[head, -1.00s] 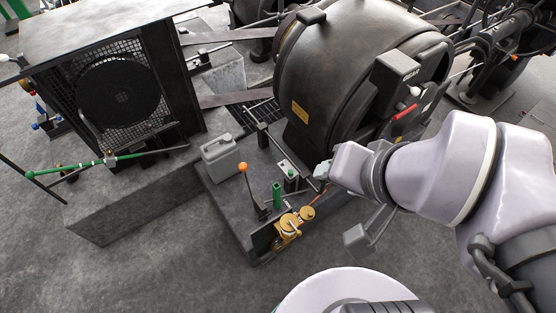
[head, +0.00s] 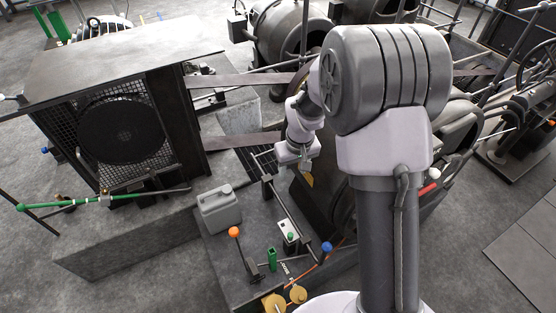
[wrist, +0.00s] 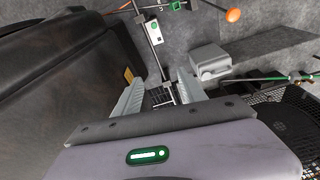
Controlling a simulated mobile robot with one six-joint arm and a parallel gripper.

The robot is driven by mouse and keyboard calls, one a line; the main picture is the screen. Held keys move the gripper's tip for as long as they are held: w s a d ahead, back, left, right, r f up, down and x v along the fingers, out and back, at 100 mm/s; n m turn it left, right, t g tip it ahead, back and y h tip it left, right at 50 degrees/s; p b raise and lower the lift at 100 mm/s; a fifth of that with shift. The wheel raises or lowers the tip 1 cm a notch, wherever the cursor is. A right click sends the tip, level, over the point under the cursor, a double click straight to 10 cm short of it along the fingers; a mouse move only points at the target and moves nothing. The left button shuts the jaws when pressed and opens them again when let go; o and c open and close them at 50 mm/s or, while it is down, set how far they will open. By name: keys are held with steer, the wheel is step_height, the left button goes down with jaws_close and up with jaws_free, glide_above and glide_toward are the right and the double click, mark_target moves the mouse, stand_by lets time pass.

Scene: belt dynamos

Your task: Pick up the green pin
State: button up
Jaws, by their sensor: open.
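A green upright pin (head: 272,258) stands on the grey platform, right of the orange-knobbed lever. A smaller green knob (head: 290,237) sits on a small pale box just behind it; I cannot tell for certain which is the green pin. In the wrist view a green piece (wrist: 175,5) shows at the top edge, partly cut off. My gripper (head: 305,167) is over the back of the platform, well behind the green pieces. In the wrist view its two fingers (wrist: 162,95) are apart with nothing held between them.
A grey jerrycan (head: 219,209) and an orange-knobbed lever (head: 234,233) stand left of the green pieces. A blue knob (head: 326,247) is to their right and brass parts (head: 298,294) are in front. A large dark drum machine (head: 448,180) stands behind my arm.

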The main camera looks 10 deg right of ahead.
step_height(320, 180, down, 15)
steer(key=w+n+g, duration=0.1)
steer(key=n, duration=0.1)
steer(key=n+g, duration=0.1)
glide_toward(290, 234)
step_height(290, 234, down, 3)
steer(key=b, duration=0.5)
step_height(290, 234, down, 6)
steer(key=b, duration=0.3)
steer(key=shift+s+a+f, duration=0.1)
steer(key=shift+c, duration=0.9)
jaws_close()
